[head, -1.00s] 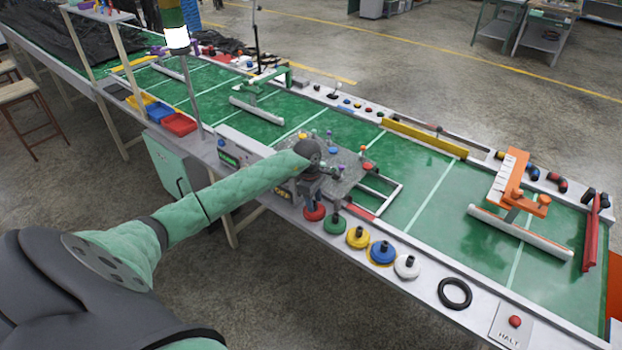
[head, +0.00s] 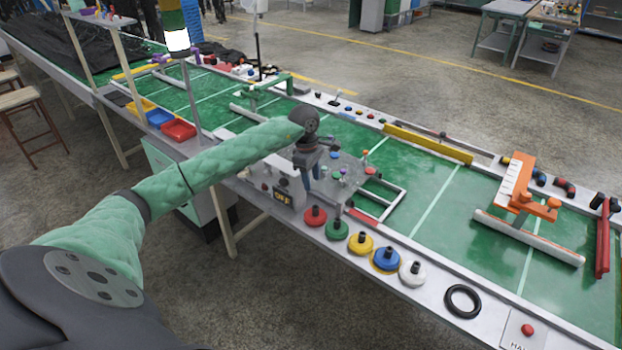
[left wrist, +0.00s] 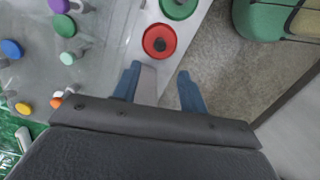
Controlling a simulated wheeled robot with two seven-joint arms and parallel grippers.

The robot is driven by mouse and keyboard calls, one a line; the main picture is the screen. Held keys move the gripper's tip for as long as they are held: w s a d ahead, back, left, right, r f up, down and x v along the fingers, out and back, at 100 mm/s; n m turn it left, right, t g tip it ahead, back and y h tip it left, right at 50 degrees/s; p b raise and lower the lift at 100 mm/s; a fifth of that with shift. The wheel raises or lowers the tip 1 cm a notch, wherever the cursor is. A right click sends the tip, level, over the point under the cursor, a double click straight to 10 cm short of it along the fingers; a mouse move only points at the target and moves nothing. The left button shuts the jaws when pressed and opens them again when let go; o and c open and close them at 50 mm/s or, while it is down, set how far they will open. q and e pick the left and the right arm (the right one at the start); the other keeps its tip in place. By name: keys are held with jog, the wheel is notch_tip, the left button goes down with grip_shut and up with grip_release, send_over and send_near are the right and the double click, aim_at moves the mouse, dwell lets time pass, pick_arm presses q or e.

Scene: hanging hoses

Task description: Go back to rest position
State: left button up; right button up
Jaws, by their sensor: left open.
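My left gripper (head: 309,180) hangs above the front part of the table (head: 460,325), near a grey panel with coloured knobs (head: 345,180). In the left wrist view its two blue fingers (left wrist: 158,88) are apart with nothing between them. A red round knob (head: 315,216) sits on the table rim in front of the gripper; it also shows just beyond the fingertips in the left wrist view (left wrist: 159,40). The fingers look apart from it. A green round knob (head: 337,230) is beside the red one. My right gripper is not in view.
A yellow (head: 360,243), a blue (head: 386,260) and a white round knob (head: 412,273) continue along the front rim, then a black ring (head: 463,301). A lamp post (head: 185,85) and bins (head: 178,130) stand at left. An orange fixture (head: 525,190) is at right.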

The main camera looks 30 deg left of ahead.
pick_arm(q)
jog(key=shift+r, duration=0.4)
dwell(0.3)
